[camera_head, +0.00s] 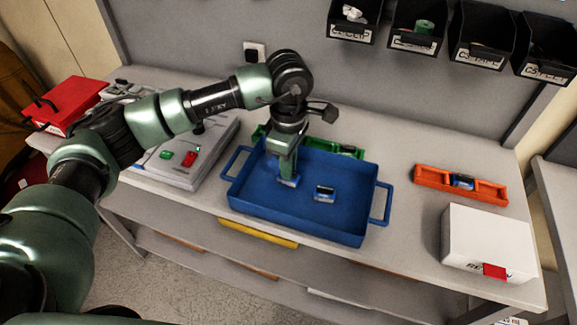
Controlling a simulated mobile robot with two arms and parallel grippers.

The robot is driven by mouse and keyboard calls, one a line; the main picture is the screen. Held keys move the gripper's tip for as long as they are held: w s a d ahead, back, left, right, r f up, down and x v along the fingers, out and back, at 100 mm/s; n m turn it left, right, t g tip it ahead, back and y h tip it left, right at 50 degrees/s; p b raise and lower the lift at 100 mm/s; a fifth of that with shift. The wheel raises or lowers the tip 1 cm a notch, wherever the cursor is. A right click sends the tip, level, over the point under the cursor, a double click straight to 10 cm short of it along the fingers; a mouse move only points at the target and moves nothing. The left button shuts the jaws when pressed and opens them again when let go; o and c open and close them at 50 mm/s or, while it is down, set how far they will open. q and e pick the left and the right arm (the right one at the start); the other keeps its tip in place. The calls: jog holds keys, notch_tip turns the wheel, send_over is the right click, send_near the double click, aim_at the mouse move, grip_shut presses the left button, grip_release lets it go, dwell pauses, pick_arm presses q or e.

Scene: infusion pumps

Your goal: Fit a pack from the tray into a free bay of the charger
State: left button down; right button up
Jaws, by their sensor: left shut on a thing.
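The blue tray (345,233) with two side handles sits in the middle of the bench. A small blue and pale pack (324,194) lies on its floor. My left gripper (287,174) points down into the tray's left half and is shut on another blue pack (288,182). The gripper hides most of that pack, and I cannot tell if it touches the tray floor. A light grey unit (207,163) with a green and a red part on top stands left of the tray and looks like the charger. My arm covers part of it, and its bays are not clear.
A green holder (348,151) stands behind the tray, partly hidden. An orange holder (427,179) with a blue item and a white box (487,243) are at the right. A red case (70,106) is far left. Black bins (413,28) hang above.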

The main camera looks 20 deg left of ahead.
pick_arm(q)
jog(key=shift+r+p, duration=1.45)
jog(key=shift+r, duration=2.05)
